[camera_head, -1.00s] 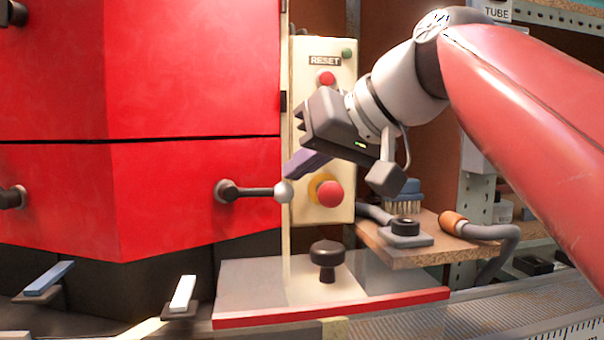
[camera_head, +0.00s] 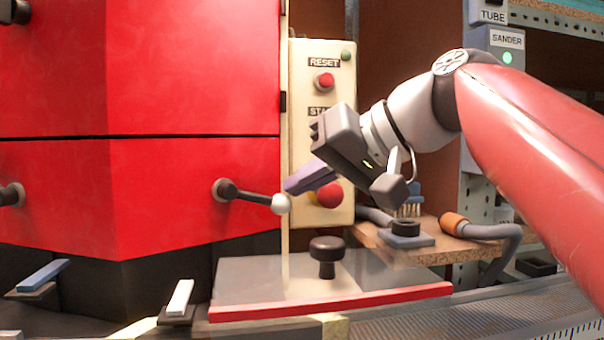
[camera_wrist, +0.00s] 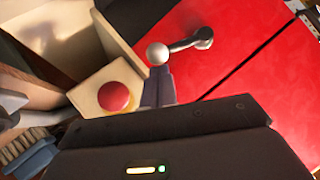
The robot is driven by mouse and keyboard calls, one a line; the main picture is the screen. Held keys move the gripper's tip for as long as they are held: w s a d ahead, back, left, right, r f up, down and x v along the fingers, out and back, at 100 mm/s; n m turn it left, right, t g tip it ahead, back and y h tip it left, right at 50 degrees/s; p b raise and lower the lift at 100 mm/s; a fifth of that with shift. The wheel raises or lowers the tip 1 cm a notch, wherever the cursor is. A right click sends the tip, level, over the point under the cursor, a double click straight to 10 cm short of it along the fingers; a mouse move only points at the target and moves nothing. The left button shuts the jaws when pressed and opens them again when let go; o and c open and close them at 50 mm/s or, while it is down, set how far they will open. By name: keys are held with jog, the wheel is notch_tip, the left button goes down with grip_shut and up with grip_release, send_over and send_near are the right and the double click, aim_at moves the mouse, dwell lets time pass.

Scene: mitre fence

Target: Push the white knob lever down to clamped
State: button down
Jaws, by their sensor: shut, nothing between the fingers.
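The white knob lever has a dark arm that runs from a pivot on the red machine front to a pale ball knob (camera_head: 281,203). The arm slopes slightly down to the right. In the wrist view the ball knob (camera_wrist: 157,53) sits just beyond my fingertips. My gripper (camera_head: 290,187) is shut and empty, its purple-grey fingers pointing down-left. The fingertips lie at the upper right of the knob and seem to touch it. The closed fingers (camera_wrist: 157,80) also show in the wrist view.
A cream control panel (camera_head: 297,90) with red buttons stands close behind my gripper. A black knob (camera_head: 326,255) rises from a plate below. A white-handled lever (camera_head: 180,298) and a blue-handled one (camera_head: 42,275) stand lower left. A wooden shelf (camera_head: 440,252) holds a brush.

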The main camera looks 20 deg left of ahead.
notch_tip(320, 180, down, 2)
jog(key=shift+f+m+g+y+b, duration=0.2)
jog(key=shift+m+g+y+b, duration=0.25)
jog(key=shift+b, duration=0.4)
